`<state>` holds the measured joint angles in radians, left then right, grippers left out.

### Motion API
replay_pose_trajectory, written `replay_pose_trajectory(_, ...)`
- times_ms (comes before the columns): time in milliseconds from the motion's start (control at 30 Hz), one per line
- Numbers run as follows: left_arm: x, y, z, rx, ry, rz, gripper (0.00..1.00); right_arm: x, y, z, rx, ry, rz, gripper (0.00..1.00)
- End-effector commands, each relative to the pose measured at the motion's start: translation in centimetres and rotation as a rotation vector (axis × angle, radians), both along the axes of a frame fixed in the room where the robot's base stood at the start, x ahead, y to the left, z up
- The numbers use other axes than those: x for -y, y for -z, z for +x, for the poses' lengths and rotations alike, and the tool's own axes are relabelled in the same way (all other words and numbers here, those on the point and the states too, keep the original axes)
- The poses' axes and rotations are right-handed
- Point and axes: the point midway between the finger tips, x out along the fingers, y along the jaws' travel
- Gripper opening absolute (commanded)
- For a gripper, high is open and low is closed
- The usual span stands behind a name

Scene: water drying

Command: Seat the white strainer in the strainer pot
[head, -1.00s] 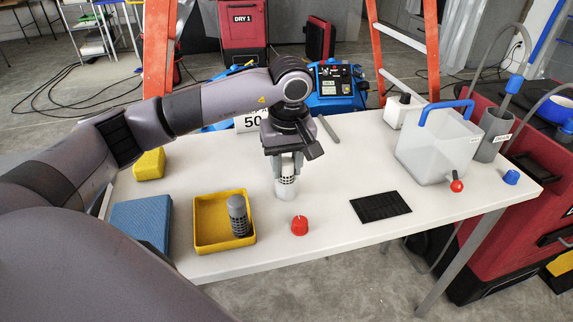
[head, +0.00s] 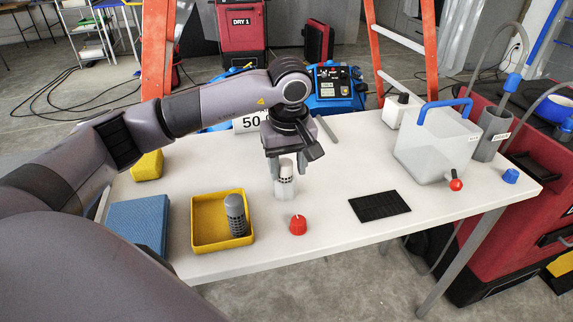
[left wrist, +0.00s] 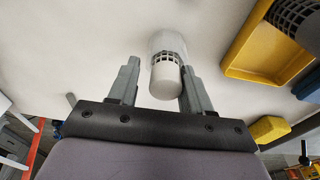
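The white strainer (head: 286,171), with a dark slotted band, stands upright in the clear strainer pot (head: 285,191) on the white table. In the left wrist view the strainer (left wrist: 160,80) has its slotted band at the rim of the pot (left wrist: 166,42); how deep it sits is hard to tell. My left gripper (head: 286,168) is above the pot with its fingers spread on either side of the strainer. In the left wrist view a gap shows between the strainer and the left finger. My right gripper is not in view.
A yellow tray (head: 200,243) holds a dark grey slotted cylinder (head: 235,214). A red knob-like cap (head: 298,225) stands in front of the pot. A black mat (head: 380,207) and a translucent tank (head: 432,150) are to the right. A blue pad (head: 138,222) lies left. Table between pot and mat is clear.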

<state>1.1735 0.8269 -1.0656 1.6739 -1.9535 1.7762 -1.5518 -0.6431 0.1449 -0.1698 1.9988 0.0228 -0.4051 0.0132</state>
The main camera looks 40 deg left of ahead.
Motion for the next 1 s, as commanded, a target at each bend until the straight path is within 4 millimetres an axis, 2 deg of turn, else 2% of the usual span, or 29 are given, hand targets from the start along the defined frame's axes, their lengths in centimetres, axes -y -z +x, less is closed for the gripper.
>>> replay_pose_trajectory(33,-0.2,1.4,-0.7,-0.039,0.000,0.012,0.59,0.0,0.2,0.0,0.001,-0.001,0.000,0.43)
replay_pose_trajectory(300,-0.4,1.4,-0.8,-0.043,-0.001,0.014,0.59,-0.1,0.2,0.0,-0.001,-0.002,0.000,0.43)
replay_pose_trajectory(467,-0.4,0.4,-0.8,-0.043,-0.002,0.014,0.59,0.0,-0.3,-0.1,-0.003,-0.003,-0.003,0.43)
replay_pose_trajectory(533,-0.4,-0.5,-0.8,-0.042,-0.001,0.014,0.59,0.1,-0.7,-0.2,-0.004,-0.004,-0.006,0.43)
replay_pose_trajectory(567,-0.3,-0.9,-0.7,-0.038,-0.001,0.015,0.59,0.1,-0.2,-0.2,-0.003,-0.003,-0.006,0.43)
replay_pose_trajectory(800,0.4,-7.0,-1.0,-0.026,0.002,0.010,0.59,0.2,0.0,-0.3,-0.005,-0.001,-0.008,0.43)
replay_pose_trajectory(1000,0.8,-10.7,-1.3,-0.027,0.001,0.011,0.59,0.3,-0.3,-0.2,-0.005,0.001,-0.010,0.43)
